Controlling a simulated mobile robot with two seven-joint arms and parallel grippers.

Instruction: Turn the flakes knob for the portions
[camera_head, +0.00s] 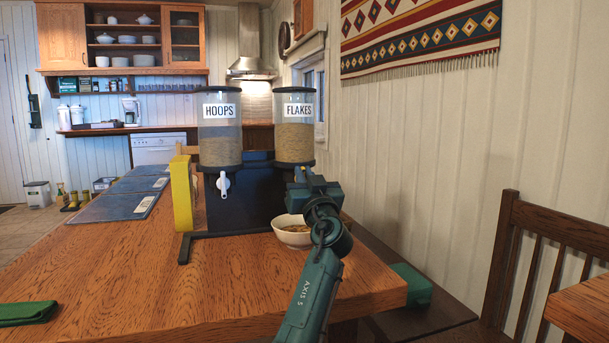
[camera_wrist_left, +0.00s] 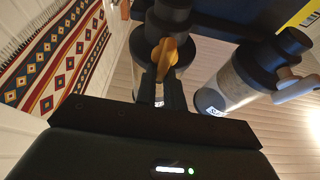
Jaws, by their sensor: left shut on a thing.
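The flakes dispenser (camera_head: 295,140) is a clear canister of brown cereal on a dark stand (camera_head: 238,208), right of the hoops dispenser (camera_head: 220,145). In the left wrist view the flakes knob (camera_wrist_left: 168,48) is orange and tilted. My left gripper (camera_wrist_left: 160,85) is shut on it. The white hoops knob (camera_head: 223,183) hangs free. A white bowl (camera_head: 291,238) with brown cereal in it stands below the flakes dispenser, partly behind my arm. My right gripper is not in view.
A yellow panel-like thing (camera_head: 182,195) stands at the stand's left side. Blue-grey mats (camera_head: 112,207) lie along the table's left side. A green cloth (camera_head: 27,313) lies at the front left. The table (camera_head: 175,295) is clear in front. A wooden chair (camera_head: 510,255) stands at the right.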

